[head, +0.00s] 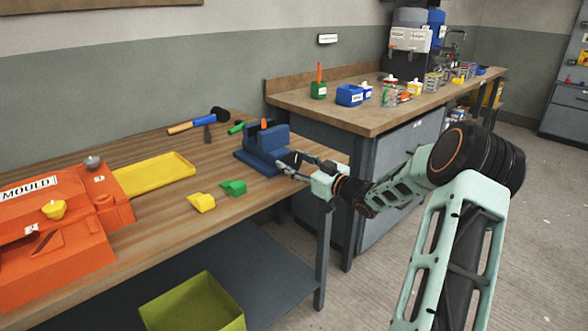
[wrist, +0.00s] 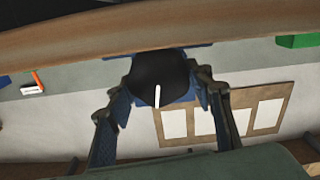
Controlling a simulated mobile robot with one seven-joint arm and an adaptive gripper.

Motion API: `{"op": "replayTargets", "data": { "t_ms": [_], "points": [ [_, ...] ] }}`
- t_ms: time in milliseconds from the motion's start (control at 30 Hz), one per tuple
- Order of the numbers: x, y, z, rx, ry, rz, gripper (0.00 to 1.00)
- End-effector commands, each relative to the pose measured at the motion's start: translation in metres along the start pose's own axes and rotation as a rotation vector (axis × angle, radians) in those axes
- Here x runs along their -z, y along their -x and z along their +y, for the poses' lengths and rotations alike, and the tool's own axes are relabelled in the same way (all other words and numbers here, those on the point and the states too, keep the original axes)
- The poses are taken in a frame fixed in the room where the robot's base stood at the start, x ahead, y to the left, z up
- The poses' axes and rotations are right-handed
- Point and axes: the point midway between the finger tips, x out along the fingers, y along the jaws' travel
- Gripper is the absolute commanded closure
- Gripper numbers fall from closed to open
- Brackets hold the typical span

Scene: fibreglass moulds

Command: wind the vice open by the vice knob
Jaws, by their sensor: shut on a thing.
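The blue vice (head: 268,143) stands on the wooden bench near its right end. A small orange thing (head: 264,122) shows at the top of the vice, at its jaws; how tightly it sits there I cannot tell. My gripper (head: 287,164) reaches in from the right at the front of the vice. In the wrist view the black vice knob (wrist: 160,72) with a white mark sits between my two fingers (wrist: 162,92), which are shut on it. In the head view the knob is mostly hidden by my fingers.
A yellow tray (head: 152,176), orange mould (head: 60,240) and hammer (head: 199,121) are farther left. A second bench (head: 375,115) stands close behind on the right.

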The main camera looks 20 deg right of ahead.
Motion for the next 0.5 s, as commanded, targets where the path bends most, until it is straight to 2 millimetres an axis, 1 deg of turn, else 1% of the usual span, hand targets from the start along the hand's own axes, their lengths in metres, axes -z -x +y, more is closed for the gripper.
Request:
{"op": "replayTargets", "data": {
  "t_ms": [33, 200, 500],
  "points": [
    [-0.0031, -0.0011, -0.0017, 0.001, 0.050, 0.002, 0.76],
    [-0.0030, -0.0010, -0.0027, 0.001, 0.203, 0.002, 0.76],
    [-0.0017, -0.0010, -0.0038, 0.000, 0.413, 0.004, 0.76]
  ]
}}
